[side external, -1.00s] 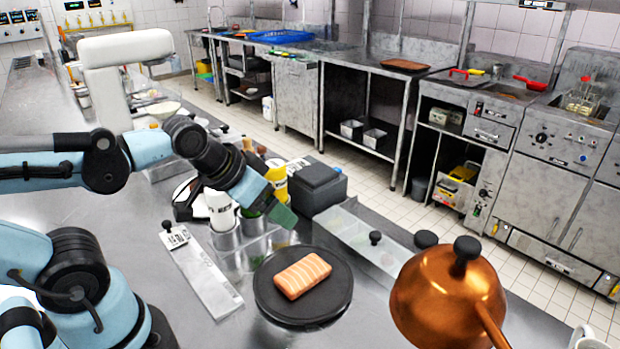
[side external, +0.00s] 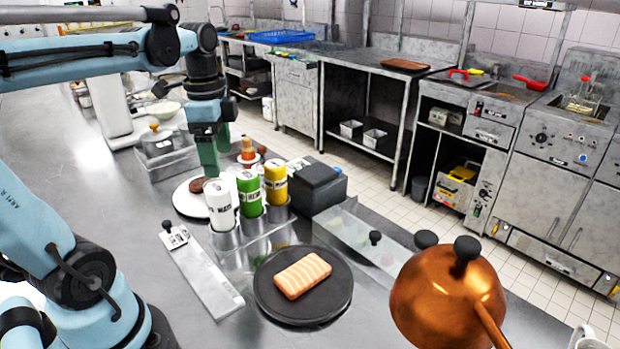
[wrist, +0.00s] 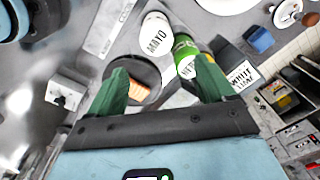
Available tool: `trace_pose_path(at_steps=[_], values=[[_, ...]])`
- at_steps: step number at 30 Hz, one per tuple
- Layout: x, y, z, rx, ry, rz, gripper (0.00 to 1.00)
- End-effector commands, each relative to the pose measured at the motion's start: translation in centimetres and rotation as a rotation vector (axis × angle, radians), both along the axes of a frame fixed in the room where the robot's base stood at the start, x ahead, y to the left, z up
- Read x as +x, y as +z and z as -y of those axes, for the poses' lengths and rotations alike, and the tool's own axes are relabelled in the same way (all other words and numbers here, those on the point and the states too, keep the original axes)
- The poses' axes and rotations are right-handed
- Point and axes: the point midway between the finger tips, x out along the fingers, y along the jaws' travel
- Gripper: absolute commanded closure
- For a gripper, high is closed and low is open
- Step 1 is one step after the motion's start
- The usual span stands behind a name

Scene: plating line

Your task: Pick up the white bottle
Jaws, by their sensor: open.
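The white bottle (side external: 220,207) stands upright in a metal holder (side external: 226,240), left of a green bottle (side external: 249,194) and a yellow bottle (side external: 276,183). In the wrist view the white bottle (wrist: 155,36) shows a MAYO label, with the green bottle (wrist: 187,57) right next to it. My gripper (side external: 208,172) points down, with its green fingertips just above and slightly left of the white bottle's top in the side view. In the wrist view my gripper (wrist: 160,72) is open and empty, its fingers spread. The right finger overlaps the green bottle in that view.
A black plate (side external: 262,309) with a salmon piece (side external: 302,275) lies in front of the holder. A black box (side external: 317,188) stands right of the bottles. A white plate (side external: 184,203) is behind them. A copper kettle (side external: 448,295) is at the right front.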

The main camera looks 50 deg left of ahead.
Motion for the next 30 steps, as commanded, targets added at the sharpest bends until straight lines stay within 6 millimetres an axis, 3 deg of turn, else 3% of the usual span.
trace_pose_path(at_steps=[5, 18, 30], values=[[-0.4, 0.1, -0.9, -0.017, -0.056, -0.038, 0.18], [-0.4, -5.4, -0.8, -0.016, -0.058, -0.037, 0.18], [-0.6, -7.8, -0.9, -0.016, -0.057, -0.037, 0.18]])
